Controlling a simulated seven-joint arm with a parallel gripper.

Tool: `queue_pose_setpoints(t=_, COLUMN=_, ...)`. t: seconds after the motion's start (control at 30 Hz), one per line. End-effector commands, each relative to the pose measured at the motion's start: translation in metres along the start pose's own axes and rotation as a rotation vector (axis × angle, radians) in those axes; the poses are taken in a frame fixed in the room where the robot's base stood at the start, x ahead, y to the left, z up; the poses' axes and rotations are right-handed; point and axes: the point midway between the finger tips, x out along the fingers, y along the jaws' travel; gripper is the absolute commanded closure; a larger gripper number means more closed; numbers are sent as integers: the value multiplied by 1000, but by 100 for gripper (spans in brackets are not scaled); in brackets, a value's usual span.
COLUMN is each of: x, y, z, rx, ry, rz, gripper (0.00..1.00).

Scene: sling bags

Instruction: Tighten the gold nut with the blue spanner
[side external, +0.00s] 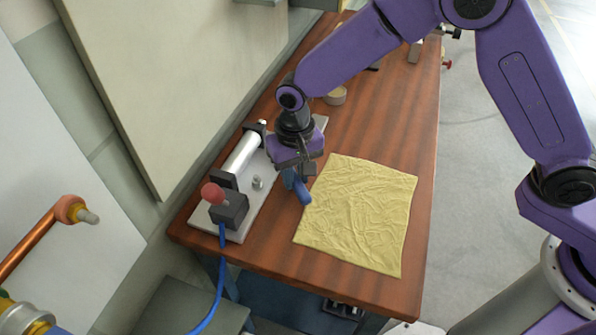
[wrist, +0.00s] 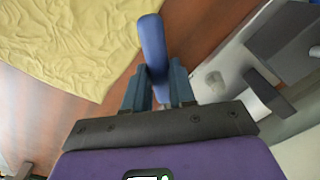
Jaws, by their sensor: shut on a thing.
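My gripper (side external: 292,176) is shut on the blue spanner (side external: 304,194), above the table between the metal fixture and the yellow cloth. In the wrist view the spanner (wrist: 152,42) sticks out from between the two fingers of my gripper (wrist: 158,84), its rounded end pointing away over the wood. Its other end is hidden by the gripper. A small grey stud or nut (side external: 257,183) stands on the fixture's plate, left of the gripper; it looks grey, not gold. A gold-coloured fitting (side external: 22,316) shows at the bottom left, far from the gripper; I cannot tell whether it is the nut.
The fixture plate (side external: 238,234) carries a silver cylinder (side external: 241,152) and a dark block with a red knob (side external: 213,193). A blue hose (side external: 219,280) hangs from it. A wrinkled yellow cloth (side external: 358,213) lies flat on the wooden table (side external: 395,125). A copper pipe (side external: 25,249) is at left.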

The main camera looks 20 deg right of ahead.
Motion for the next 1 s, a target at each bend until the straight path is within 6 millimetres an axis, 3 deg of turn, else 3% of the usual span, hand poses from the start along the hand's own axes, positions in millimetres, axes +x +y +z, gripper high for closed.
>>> queue_pose_setpoints(t=0.4, x=-2, y=-18, z=-3, rx=141, ry=9, rz=-10, gripper=100)
queue_pose_setpoints(t=1.0, x=-2, y=-12, z=-3, rx=93, ry=9, rz=-8, gripper=100)
